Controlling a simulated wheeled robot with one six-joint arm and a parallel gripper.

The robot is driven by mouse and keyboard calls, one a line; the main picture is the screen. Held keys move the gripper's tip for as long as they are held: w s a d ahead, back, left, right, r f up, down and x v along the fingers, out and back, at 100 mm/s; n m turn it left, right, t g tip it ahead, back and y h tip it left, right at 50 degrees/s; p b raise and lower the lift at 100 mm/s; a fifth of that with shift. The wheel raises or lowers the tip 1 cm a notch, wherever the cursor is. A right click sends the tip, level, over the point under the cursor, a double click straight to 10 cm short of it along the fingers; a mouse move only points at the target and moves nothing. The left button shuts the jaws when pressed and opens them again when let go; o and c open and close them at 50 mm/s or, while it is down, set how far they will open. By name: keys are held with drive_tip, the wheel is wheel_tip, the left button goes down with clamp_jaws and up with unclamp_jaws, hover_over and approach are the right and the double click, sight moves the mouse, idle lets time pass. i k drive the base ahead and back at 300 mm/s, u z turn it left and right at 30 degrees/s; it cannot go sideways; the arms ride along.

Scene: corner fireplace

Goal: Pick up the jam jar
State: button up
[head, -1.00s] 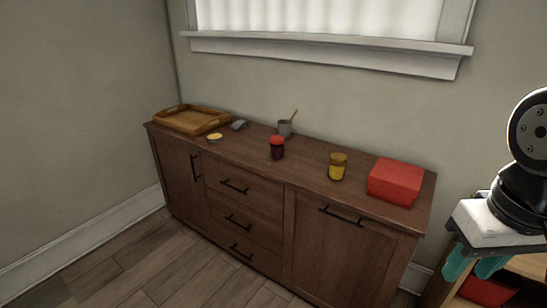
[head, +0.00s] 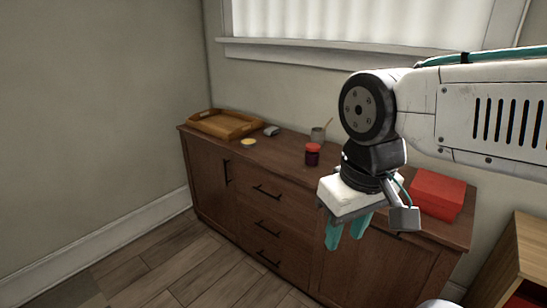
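The jam jar (head: 312,156), a small dark jar with a red lid, stands upright on the wooden sideboard (head: 290,143), near the middle of its top. My gripper (head: 347,234) hangs fingers down in front of the sideboard in the picture, lower and to the right of the jar. Its two teal fingers are apart with nothing between them. The gripper does not cover the jar. The yellow jar seen earlier is hidden behind my gripper and wrist.
A wooden tray (head: 204,133), a small yellow-topped dish (head: 248,142), a grey object (head: 271,131) and a grey cup with a stick (head: 318,135) stand left of or behind the jar. A red box (head: 436,192) is at the right. A window sill (head: 340,60) is above.

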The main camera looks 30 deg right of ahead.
sight(312, 160)
drive_tip(key=u, duration=0.2)
drive_tip(key=i, duration=0.65)
drive_tip(key=z, duration=0.6)
drive_tip(key=i, duration=0.55)
drive_tip(key=z, duration=0.55)
